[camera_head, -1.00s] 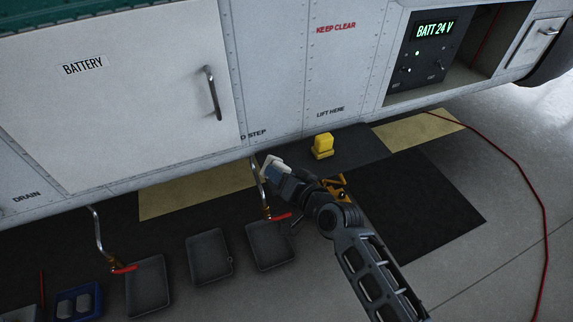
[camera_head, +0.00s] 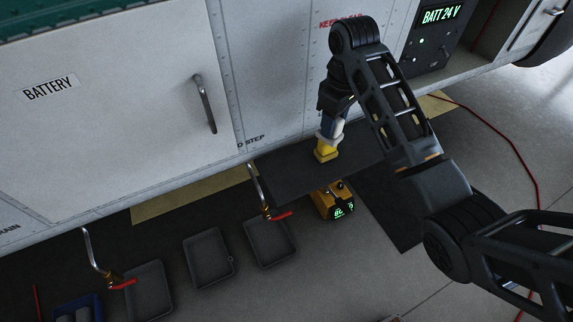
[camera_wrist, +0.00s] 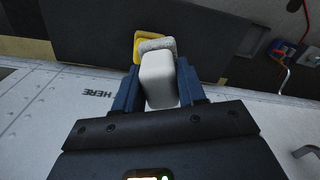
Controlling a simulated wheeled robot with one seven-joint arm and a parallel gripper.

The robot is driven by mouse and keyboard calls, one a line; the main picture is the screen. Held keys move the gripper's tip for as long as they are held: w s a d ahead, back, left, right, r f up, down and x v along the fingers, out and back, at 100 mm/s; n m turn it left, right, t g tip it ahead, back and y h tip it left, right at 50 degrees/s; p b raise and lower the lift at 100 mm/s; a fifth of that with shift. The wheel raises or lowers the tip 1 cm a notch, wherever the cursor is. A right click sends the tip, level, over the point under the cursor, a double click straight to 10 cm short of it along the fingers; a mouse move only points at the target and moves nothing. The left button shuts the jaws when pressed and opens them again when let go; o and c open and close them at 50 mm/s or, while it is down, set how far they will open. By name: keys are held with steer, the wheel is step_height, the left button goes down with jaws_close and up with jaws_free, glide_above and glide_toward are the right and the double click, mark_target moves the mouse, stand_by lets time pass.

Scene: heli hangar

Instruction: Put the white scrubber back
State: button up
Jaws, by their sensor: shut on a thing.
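My gripper (camera_head: 330,130) is shut on the white scrubber (camera_wrist: 159,80), a pale block with a rough grey end, held between blue fingers in the wrist view. Only a small pale part of the scrubber (camera_head: 338,131) shows in the head view. A yellow block or holder (camera_head: 326,154) stands on the dark step (camera_head: 285,182) under the truck's side. The scrubber is right above or at its top; I cannot tell whether they touch. In the wrist view the yellow piece (camera_wrist: 138,42) shows beside the scrubber's grey end, partly hidden by it.
An orange box with a green display (camera_head: 337,203) stands just in front of the step. Several shallow grey trays (camera_head: 209,258) lie on the floor at left, by red-handled drain pipes (camera_head: 262,195). The white panelled side (camera_head: 110,100) rises behind. A red cable (camera_head: 512,150) runs at right.

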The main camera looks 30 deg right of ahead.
steer(key=shift+s+d+r, duration=0.25)
steer(key=shift+d, duration=0.2)
steer(key=a+f+b, duration=0.1)
steer(key=a+f, duration=0.1)
steer(key=a, duration=0.1)
steer(key=a+f+b, duration=0.2)
steer(key=a, duration=0.2)
steer(key=a+f+b, duration=0.2)
steer(key=a, duration=0.2)
steer(key=shift+w+f, duration=0.25)
steer(key=shift+w, duration=0.15)
steer(key=shift+a+f, duration=0.15)
steer(key=shift+f, duration=2)
steer(key=o, duration=0.9)
steer(key=shift+o, duration=0.2)
steer(key=shift+r, duration=0.15)
step_height(320, 180, up, 12)
steer(key=p, duration=0.6)
